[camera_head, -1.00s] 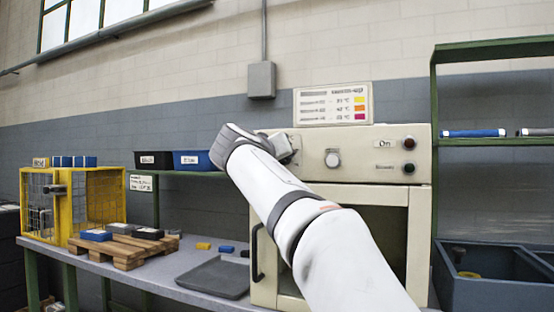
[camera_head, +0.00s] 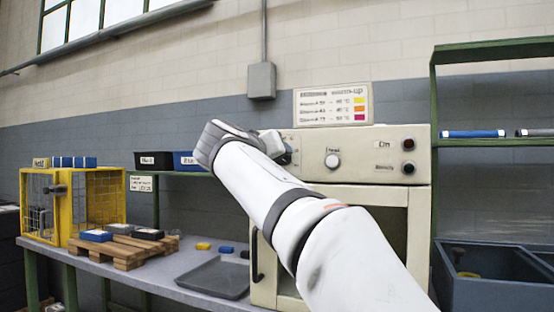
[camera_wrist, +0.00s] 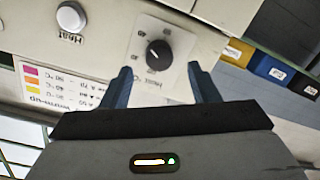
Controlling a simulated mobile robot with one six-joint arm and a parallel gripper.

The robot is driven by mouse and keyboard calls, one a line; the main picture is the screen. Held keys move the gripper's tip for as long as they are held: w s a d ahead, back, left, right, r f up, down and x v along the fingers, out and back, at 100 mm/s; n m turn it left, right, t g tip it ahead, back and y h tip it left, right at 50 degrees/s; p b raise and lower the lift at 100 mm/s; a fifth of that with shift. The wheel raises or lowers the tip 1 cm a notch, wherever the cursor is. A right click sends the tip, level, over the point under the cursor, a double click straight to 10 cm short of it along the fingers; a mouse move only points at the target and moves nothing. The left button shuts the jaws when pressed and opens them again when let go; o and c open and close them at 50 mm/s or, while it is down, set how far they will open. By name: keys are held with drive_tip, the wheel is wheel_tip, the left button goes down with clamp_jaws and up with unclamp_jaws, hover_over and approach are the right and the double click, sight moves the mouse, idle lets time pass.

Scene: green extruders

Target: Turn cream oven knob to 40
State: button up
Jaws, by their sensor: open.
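The cream oven (camera_head: 310,150) stands on the bench, with a control panel along its top. In the wrist view, a dark round knob (camera_wrist: 158,54) sits on a pale dial plate (camera_wrist: 182,45) with printed numbers, too small to read surely. In the head view, my gripper (camera_head: 282,148) is at the panel's left end, and my arm mostly hides the dark knob.
A warm-up chart (camera_head: 332,104) stands above the oven. Black (camera_head: 154,160) and blue (camera_head: 187,161) bins sit on the shelf at left.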

drive_tip(key=v, duration=0.3)
drive_tip(key=shift+s+a, duration=0.15)
drive_tip(key=shift+s, duration=0.25)
drive_tip(key=s+d+f+n+g+y+p, duration=0.1)
drive_tip(key=s+d+f+g+p, duration=0.25)
drive_tip(key=d+p, duration=0.5)
drive_tip(key=s+d+f+g+p, duration=0.3)
drive_tip(key=d+f+g+p, duration=0.1)
drive_tip(key=d+p, duration=0.4)
drive_tip(key=s+d+f+m+g+y+p, duration=0.1)
drive_tip(key=s+d+f+g+y+p, duration=0.1)
drive_tip(key=s+p, duration=0.6)
drive_tip(key=s+d+f+m+g+y+p, duration=0.1)
drive_tip(key=s+f+g+p, duration=0.3)
drive_tip(key=s, duration=0.9)
wheel_tip(320, 180, down, 3)
drive_tip(key=d+y+p, duration=0.1)
drive_tip(key=p, duration=0.3)
drive_tip(key=shift+s+d+f+m, duration=0.15)
drive_tip(key=shift+s+d+m, duration=0.05)
drive_tip(key=shift+m, duration=0.1)
